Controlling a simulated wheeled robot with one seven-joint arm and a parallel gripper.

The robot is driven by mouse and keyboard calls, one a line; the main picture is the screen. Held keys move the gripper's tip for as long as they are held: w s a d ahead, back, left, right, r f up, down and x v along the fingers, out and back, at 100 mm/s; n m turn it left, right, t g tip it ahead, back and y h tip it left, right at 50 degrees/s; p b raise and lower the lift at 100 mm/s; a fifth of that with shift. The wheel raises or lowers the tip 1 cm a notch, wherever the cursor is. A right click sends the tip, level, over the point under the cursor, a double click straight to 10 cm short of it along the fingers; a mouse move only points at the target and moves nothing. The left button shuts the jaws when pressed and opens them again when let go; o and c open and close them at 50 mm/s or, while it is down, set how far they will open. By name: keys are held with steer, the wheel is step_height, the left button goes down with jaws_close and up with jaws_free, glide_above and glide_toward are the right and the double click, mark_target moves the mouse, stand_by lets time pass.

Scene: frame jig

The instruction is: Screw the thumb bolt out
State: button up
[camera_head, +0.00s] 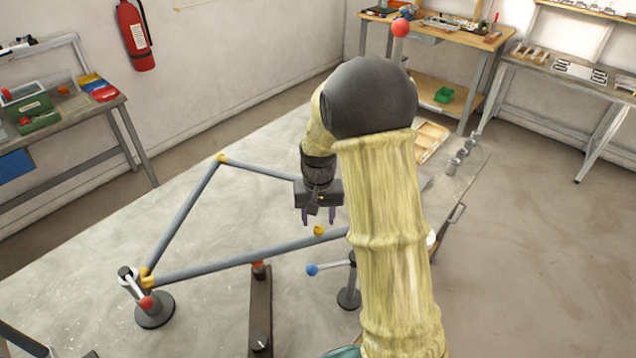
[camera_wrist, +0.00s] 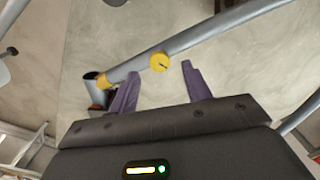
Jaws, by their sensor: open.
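The thumb bolt looks to be the small yellow round knob (camera_head: 319,230) beside the grey frame tube (camera_head: 240,259). In the wrist view the yellow knob (camera_wrist: 159,62) sits on the lower edge of the tube (camera_wrist: 205,36). My gripper (camera_head: 318,216) is open, its two purple fingers pointing down above the knob. In the wrist view my gripper (camera_wrist: 158,72) has its fingers on either side of the knob's line, with the knob just past the gap between the tips. Nothing is between the fingers. The knob's threaded part is hidden.
A blue-knobbed lever (camera_head: 312,270) and a dark upright clamp arm (camera_head: 260,310) stand near the tube. My arm hides the frame's right side.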

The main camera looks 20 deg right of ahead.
mark_target(318, 229)
step_height(318, 229, up, 15)
steer(key=b, duration=0.1)
steer(key=shift+f, duration=0.2)
steer(key=shift+f, duration=0.1)
steer(key=s+f+n+t, duration=0.1)
steer(key=s+f, duration=0.4)
steer(key=s, duration=0.3)
steer(key=s+f+n+t, duration=0.1)
steer(key=s+f, duration=0.4)
steer(key=s, duration=0.3)
steer(key=shift+s+a+t, duration=0.2)
steer(key=shift+s+t, duration=0.1)
